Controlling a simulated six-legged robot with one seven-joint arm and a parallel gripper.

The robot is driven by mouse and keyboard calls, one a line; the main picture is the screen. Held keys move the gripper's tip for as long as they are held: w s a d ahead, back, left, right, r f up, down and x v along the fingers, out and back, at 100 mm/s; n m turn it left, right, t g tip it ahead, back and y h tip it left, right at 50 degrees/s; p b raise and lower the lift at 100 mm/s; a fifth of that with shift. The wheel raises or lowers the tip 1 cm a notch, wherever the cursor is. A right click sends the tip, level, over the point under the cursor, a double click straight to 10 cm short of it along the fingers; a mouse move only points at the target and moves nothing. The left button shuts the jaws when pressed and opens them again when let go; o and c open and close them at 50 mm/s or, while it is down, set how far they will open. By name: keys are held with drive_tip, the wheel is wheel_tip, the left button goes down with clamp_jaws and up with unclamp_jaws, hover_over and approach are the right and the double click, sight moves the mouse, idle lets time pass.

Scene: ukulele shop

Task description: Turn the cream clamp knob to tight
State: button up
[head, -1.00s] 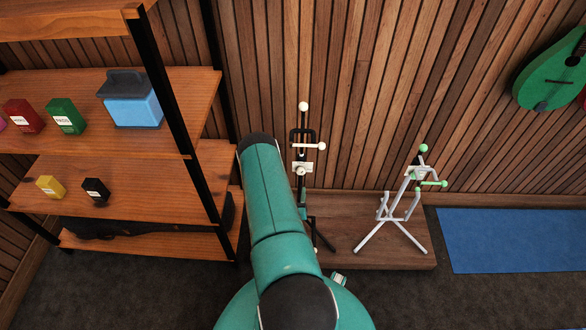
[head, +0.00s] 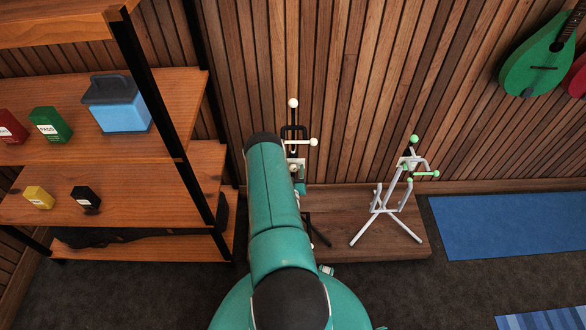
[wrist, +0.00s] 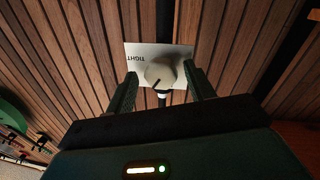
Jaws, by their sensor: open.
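The cream clamp knob (wrist: 161,72) sits on a white plate (wrist: 135,56) with upside-down "TIGHT" lettering at its left in the wrist view. A dark mark on the knob points to the lower left, away from the word. My gripper (wrist: 160,78) is open, with one finger on each side of the knob and a visible gap at both. I cannot tell how deep the knob sits between the fingertips. In the head view the black stand with cream balls (head: 293,103) is partly hidden behind my teal arm.
A white stand with green knobs (head: 410,180) stands to the right on the wooden platform (head: 350,245). A wooden shelf (head: 185,150) with small boxes and a blue case is close on the left. The slatted wall is behind; a blue mat (head: 500,225) lies at right.

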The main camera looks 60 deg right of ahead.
drive_tip(key=shift+x, duration=0.85)
drive_tip(key=c, duration=0.9)
drive_tip(key=shift+m, duration=1.6)
drive_tip(key=shift+c, duration=0.2)
drive_tip(key=o, duration=0.9)
drive_tip(key=shift+o, duration=0.2)
drive_tip(key=v, duration=1.3)
drive_tip(key=shift+a+r, duration=0.2)
drive_tip(key=shift+a, duration=0.15)
drive_tip(key=shift+s, duration=0.15)
